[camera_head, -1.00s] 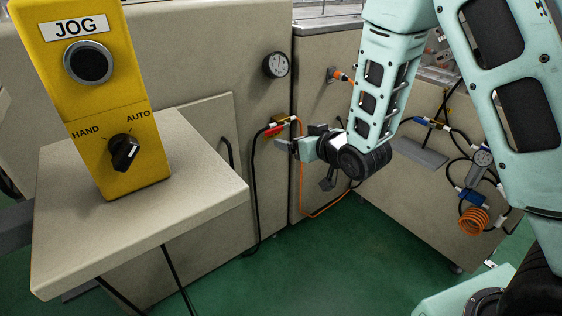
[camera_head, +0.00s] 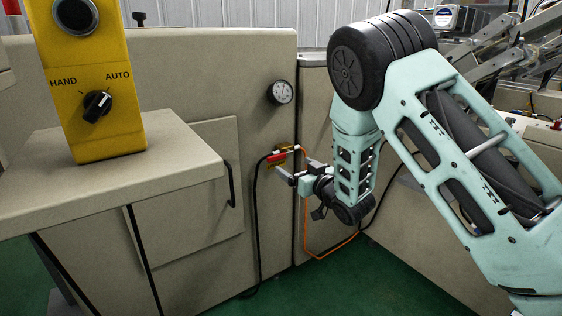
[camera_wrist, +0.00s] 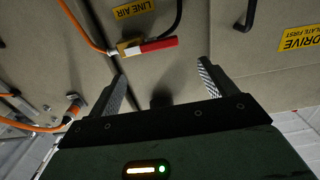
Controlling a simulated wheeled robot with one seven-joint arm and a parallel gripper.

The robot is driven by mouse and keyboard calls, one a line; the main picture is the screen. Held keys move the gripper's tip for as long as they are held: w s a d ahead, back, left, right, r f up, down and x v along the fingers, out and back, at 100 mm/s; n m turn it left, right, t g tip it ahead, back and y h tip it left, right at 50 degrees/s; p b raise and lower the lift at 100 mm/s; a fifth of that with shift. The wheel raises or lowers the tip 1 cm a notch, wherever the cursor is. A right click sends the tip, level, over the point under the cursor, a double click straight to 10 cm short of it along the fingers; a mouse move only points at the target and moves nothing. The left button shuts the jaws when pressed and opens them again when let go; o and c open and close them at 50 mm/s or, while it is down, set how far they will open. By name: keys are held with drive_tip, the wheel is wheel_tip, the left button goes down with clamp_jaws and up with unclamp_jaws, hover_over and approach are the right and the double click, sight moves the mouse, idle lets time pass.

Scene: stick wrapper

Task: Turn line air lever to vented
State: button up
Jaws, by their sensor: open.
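The line air lever (camera_head: 277,157) is a red handle on a small brass valve on the beige cabinet face. In the wrist view the red lever (camera_wrist: 159,44) lies nearly level in the picture, beside its brass valve body (camera_wrist: 129,48) and a yellow LINE AIR label (camera_wrist: 134,10). My gripper (camera_head: 283,175) is just below the lever in the head view. In the wrist view my gripper (camera_wrist: 161,74) is open with nothing between its fingers. The lever is beyond the fingertips and appears apart from them.
A black hose and an orange hose (camera_wrist: 84,24) run from the valve. A round gauge (camera_head: 281,92) is above it. A black handle (camera_head: 231,184) is to its left. Green floor is open below.

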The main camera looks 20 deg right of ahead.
sight(281, 158)
drive_tip(key=b+x, duration=0.1)
drive_tip(key=x, duration=0.7)
drive_tip(key=shift+w+f, duration=0.1)
drive_tip(key=c, duration=1.4)
